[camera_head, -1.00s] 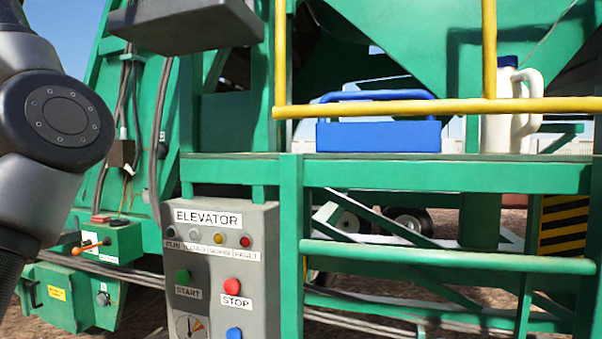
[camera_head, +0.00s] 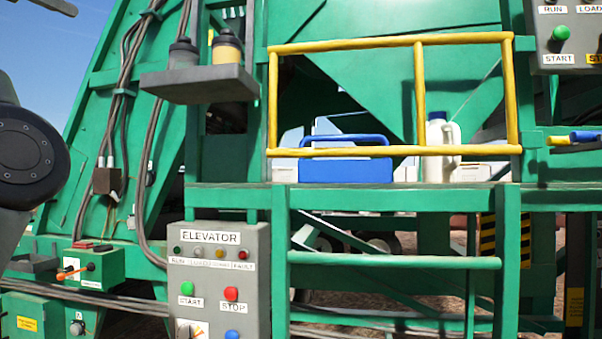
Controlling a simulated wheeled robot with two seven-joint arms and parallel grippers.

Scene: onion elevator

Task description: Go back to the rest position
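A dark round joint of my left arm (camera_head: 28,158) shows at the left edge. Neither of my grippers can be made out, and my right arm does not show. In front stands the grey elevator control box (camera_head: 255,270), with a row of small lamps, a green start button (camera_head: 187,288), a red stop button (camera_head: 231,294), a blue button (camera_head: 232,335) and a partly cut-off dial (camera_head: 191,331).
A blue toolbox (camera_head: 346,171) and a white jug (camera_head: 434,168) stand on the green platform behind a yellow railing (camera_head: 394,40). Two dark-capped containers stand on a grey shelf (camera_head: 200,86). Another control box (camera_head: 562,62) is at upper right. Green beams fill the front.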

